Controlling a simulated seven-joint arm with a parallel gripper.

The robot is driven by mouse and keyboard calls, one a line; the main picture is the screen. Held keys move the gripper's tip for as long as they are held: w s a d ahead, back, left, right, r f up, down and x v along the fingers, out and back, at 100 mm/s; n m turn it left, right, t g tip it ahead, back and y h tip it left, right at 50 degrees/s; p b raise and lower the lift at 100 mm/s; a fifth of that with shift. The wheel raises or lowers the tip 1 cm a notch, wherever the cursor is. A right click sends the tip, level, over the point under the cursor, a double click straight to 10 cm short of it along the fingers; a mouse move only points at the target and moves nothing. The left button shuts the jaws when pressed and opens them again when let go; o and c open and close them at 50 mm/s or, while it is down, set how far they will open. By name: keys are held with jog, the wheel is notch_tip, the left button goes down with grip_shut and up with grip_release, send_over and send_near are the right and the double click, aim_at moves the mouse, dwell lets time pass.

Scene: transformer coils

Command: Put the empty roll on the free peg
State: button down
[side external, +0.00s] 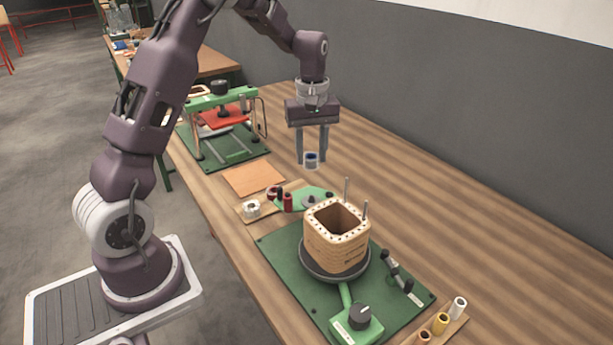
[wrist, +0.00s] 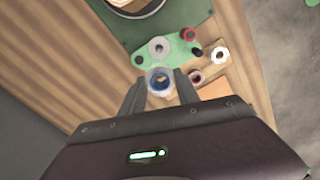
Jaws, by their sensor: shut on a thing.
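My gripper (side external: 312,157) points straight down and is shut on a small roll (side external: 311,162), held in the air above the table. The roll is pale grey with a dark blue ring at its top. In the wrist view the roll (wrist: 160,82) sits between the two fingertips, with its hole facing up. I cannot tell whether any winding is on it. Below it lies a green plate (side external: 289,204) with a grey round disc (side external: 310,202); the disc (wrist: 158,48) also shows just beyond the roll in the wrist view. Whether a bare peg stands there is too small to tell.
A square wooden coil (side external: 337,246) with two upright rods stands close in front. More rolls (side external: 441,323) stand at the front right. A press (side external: 220,118) stands behind. The right tabletop is clear.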

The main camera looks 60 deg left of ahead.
jog(key=shift+w+a+f, duration=0.55)
jog(key=shift+a+f, duration=0.85)
jog(key=shift+f, duration=0.55)
jog(key=shift+w+a+f, duration=0.6)
jog(key=shift+a+f, duration=0.85)
jog(key=shift+f, duration=0.55)
jog(key=shift+w+a+f, duration=0.55)
jog(key=shift+a+f, duration=0.85)
jog(key=shift+f, duration=0.55)
jog(key=shift+f, duration=0.6)
jog(key=shift+f, duration=0.3)
jog(key=shift+f, duration=0.15)
jog(key=shift+f, duration=0.4)
